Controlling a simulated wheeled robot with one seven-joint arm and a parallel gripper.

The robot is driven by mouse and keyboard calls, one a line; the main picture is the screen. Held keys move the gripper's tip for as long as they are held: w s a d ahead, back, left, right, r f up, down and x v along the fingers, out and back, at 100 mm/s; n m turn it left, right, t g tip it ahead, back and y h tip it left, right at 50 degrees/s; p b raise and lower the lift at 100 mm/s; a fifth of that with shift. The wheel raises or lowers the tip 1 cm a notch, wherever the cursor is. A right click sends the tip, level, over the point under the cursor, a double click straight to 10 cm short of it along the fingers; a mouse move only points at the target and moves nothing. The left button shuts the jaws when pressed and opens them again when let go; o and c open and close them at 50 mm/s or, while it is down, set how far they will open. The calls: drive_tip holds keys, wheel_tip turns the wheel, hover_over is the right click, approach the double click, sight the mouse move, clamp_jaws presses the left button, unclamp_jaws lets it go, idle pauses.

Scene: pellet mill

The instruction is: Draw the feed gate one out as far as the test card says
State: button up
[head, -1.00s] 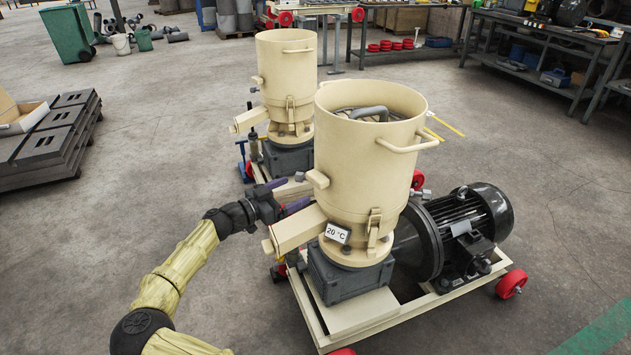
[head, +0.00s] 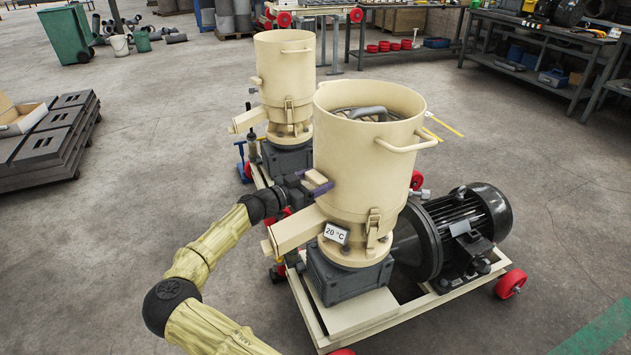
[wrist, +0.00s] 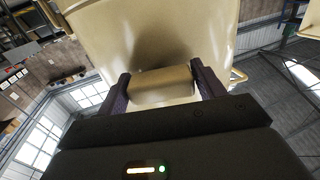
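The nearer pellet mill has a cream hopper (head: 350,170) with a small cream block handle (head: 317,178) on its left wall, which I take for the feed gate's grip. My gripper (head: 316,184) has a purple finger on each side of this block. In the wrist view the block (wrist: 162,85) fills the space between my fingers (wrist: 161,84), with no clear gap, so I see it as shut on the block. Behind the block is the hopper wall (wrist: 150,35). A white card (head: 336,233) reading "20 °C" is on the mill below the hopper, beside the sloping chute (head: 293,230).
A second, similar mill (head: 285,85) stands behind. A black motor (head: 468,220) sits right of the near mill on the wheeled frame. A stack of dark slabs (head: 50,140) is at the left. Open floor (head: 130,200) lies left of my arm.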

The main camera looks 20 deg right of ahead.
drive_tip(key=c, duration=0.9)
drive_tip(key=shift+a+f+b, duration=0.15)
drive_tip(key=shift+a+b, duration=0.2)
drive_tip(key=shift+b, duration=0.05)
drive_tip(key=shift+s+a+b, duration=0.2)
drive_tip(key=shift+a+b, duration=0.2)
drive_tip(key=shift+a, duration=0.25)
drive_tip(key=shift+r, duration=0.2)
drive_tip(key=o, duration=1.4)
drive_tip(key=shift+a, duration=0.1)
drive_tip(key=p+v, duration=0.1)
drive_tip(key=v, duration=1.6)
drive_tip(key=shift+s+a, duration=0.15)
